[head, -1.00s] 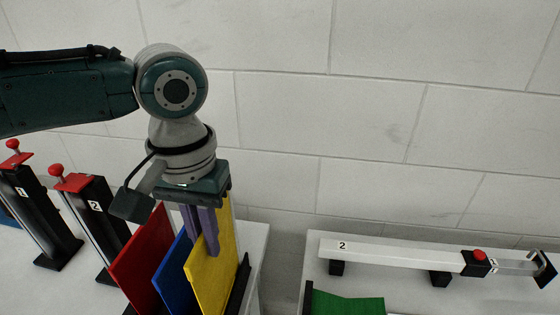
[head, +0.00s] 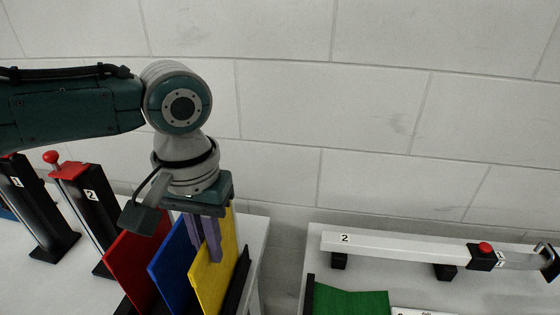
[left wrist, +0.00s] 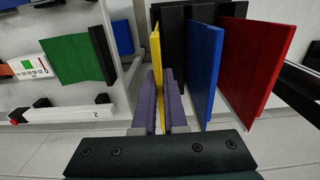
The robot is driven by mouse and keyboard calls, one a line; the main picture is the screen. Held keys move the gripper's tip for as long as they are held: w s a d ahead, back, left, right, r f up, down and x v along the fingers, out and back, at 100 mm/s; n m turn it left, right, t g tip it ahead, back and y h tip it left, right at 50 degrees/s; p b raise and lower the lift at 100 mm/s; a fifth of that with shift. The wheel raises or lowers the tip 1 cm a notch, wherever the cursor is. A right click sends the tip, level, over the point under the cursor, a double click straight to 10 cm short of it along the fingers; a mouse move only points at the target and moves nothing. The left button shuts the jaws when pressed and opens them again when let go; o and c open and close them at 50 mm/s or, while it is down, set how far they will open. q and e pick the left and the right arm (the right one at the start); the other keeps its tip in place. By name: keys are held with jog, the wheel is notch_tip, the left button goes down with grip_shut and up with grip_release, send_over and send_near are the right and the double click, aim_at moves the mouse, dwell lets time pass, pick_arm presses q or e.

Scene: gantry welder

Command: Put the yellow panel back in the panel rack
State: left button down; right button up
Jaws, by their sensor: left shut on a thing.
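The yellow panel (head: 219,268) stands upright at the right end of the row of panels in the head view. It also shows edge-on in the left wrist view (left wrist: 157,62). My left gripper (head: 206,247) points down with its purple fingers on either side of the yellow panel, shut on it near its upper edge. The black panel rack (head: 238,283) shows its end piece just right of the yellow panel. The panel's lower edge is cut off, so I cannot tell how deep it sits. My right gripper is not in view.
A blue panel (head: 174,268) and a red panel (head: 138,255) stand left of the yellow one. Black posts with red tops, one being post 2 (head: 92,205), stand further left. At right, a white bar (head: 385,245) and a green panel (head: 350,303) lie beyond a gap.

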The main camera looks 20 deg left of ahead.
pick_arm(q)
jog(key=shift+f, duration=0.25)
jog(key=c, duration=0.9)
grip_release()
